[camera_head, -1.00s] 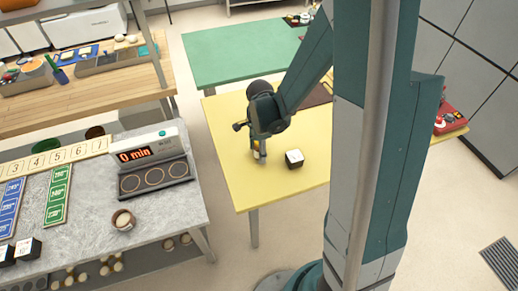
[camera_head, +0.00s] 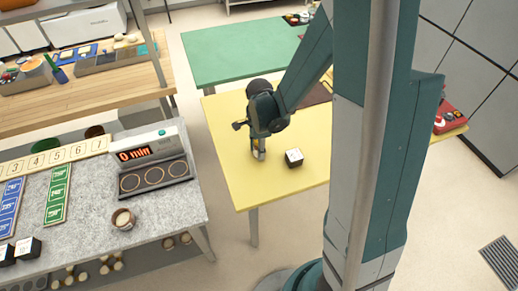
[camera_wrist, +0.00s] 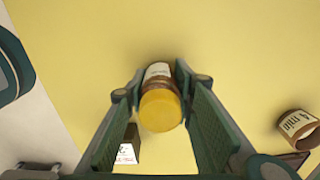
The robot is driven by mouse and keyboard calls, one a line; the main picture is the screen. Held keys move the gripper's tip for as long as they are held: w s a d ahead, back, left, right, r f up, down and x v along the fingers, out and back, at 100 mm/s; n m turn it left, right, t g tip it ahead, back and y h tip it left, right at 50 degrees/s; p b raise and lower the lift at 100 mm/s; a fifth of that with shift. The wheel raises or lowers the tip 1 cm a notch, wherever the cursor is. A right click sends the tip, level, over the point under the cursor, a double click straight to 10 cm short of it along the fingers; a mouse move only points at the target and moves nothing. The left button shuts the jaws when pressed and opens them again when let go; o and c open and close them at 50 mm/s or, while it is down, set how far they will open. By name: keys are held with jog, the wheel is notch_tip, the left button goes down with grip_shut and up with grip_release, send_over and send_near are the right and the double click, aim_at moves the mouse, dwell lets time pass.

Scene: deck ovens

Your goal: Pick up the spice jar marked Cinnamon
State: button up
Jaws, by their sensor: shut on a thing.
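A small jar (camera_wrist: 158,109) with a yellow lid and a pale label stands between my fingers in the wrist view. The writing on its label is too small to read, so I cannot tell that it says Cinnamon. My gripper (camera_wrist: 160,76) is shut on this jar, with one finger on each side. In the head view my gripper (camera_head: 259,153) points down at the yellow table (camera_head: 232,180), and the jar is mostly hidden by the fingers. I cannot tell whether the jar touches the tabletop.
A dark block with a white top (camera_head: 294,157) stands close to the right of my gripper; it also shows in the wrist view (camera_wrist: 128,146). A brown container with a white label (camera_wrist: 298,126) is at the right in the wrist view. The table's left part is clear.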

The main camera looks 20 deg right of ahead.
jog(key=shift+r, duration=0.1)
jog(key=shift+r+p, duration=0.8)
jog(key=shift+r, duration=4.1)
